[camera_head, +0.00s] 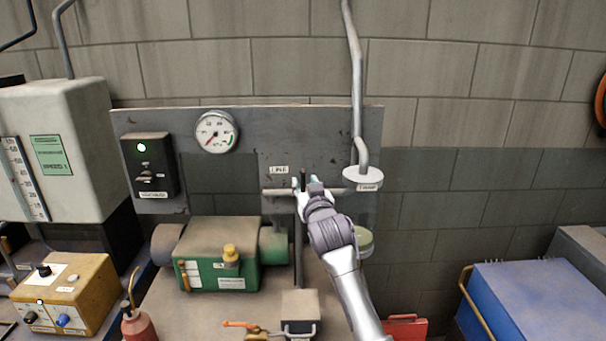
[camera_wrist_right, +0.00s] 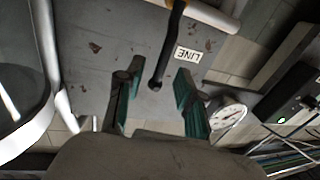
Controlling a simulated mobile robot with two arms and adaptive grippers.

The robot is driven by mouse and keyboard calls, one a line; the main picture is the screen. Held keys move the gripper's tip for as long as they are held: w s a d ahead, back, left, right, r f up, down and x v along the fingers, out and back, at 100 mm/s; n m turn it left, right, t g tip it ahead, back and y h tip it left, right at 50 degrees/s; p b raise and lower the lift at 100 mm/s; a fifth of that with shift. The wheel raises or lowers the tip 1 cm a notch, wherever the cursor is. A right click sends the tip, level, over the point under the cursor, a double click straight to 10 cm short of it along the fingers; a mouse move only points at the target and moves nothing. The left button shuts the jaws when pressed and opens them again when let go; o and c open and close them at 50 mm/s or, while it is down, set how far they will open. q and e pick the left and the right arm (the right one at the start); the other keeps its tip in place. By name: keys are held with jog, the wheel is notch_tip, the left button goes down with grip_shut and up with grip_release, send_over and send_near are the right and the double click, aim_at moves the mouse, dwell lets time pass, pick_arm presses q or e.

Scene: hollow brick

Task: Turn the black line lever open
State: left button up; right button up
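My right gripper (camera_head: 308,185) is at the lever and partly covers the valve. In the right wrist view the gripper (camera_wrist_right: 159,72) is open, one finger on each side of the lever, with gaps visible. My left gripper is not in view.
A LINE label (camera_wrist_right: 188,54) is on the panel beside the lever. A gauge (camera_head: 216,132) and a black switch box (camera_head: 149,165) with a green light are left of it. A round white fitting (camera_head: 363,179) is close on the right. A green pump (camera_head: 222,254) stands below.

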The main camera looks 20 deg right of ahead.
aim_at(303, 180)
jog(key=shift+w+d+p, duration=0.1)
jog(key=shift+w+p, duration=0.25)
jog(key=shift+w, duration=1.3)
jog(key=shift+c, duration=0.3)
grip_shut()
